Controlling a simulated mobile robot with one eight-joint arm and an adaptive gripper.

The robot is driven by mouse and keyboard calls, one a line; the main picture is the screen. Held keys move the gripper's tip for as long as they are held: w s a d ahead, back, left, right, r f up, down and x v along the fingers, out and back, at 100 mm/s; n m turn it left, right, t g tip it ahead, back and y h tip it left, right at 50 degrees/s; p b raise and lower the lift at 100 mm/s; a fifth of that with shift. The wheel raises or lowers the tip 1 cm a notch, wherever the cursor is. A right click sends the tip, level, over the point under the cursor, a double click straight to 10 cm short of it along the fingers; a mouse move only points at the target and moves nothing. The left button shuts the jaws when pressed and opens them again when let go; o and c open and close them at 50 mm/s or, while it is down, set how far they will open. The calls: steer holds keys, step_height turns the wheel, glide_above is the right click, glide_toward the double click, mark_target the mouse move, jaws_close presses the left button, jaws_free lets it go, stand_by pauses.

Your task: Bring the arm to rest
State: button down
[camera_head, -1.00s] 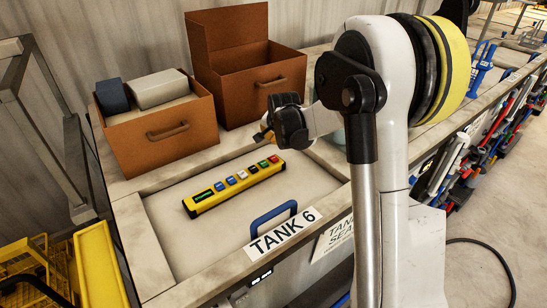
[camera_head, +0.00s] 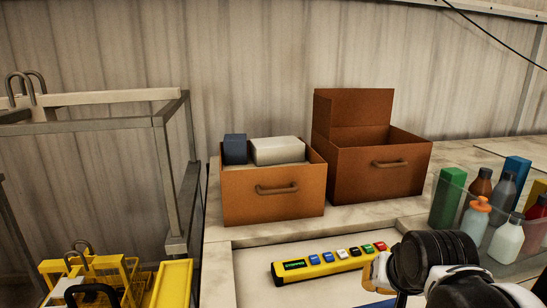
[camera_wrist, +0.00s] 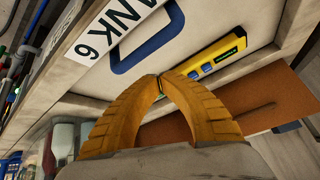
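My gripper (camera_wrist: 160,80) has two ribbed orange-yellow fingers, and their tips meet in the wrist view with nothing clearly held between them. In the head view, my dark and white wrist shows at the lower right, with a bit of the yellowish fingers (camera_head: 369,273) at its left; the rest is cut off or hidden.
A clear bin of bottles (camera_head: 452,192) is right.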

steer(key=s+a+f+n+b, duration=0.2)
steer(key=s+f, duration=0.4)
steer(key=s, duration=0.3)
steer(key=shift+s+a+f+n+y+b, duration=0.2)
steer(key=shift+f+n+y+b, duration=0.1)
steer(key=shift+n+b, duration=0.2)
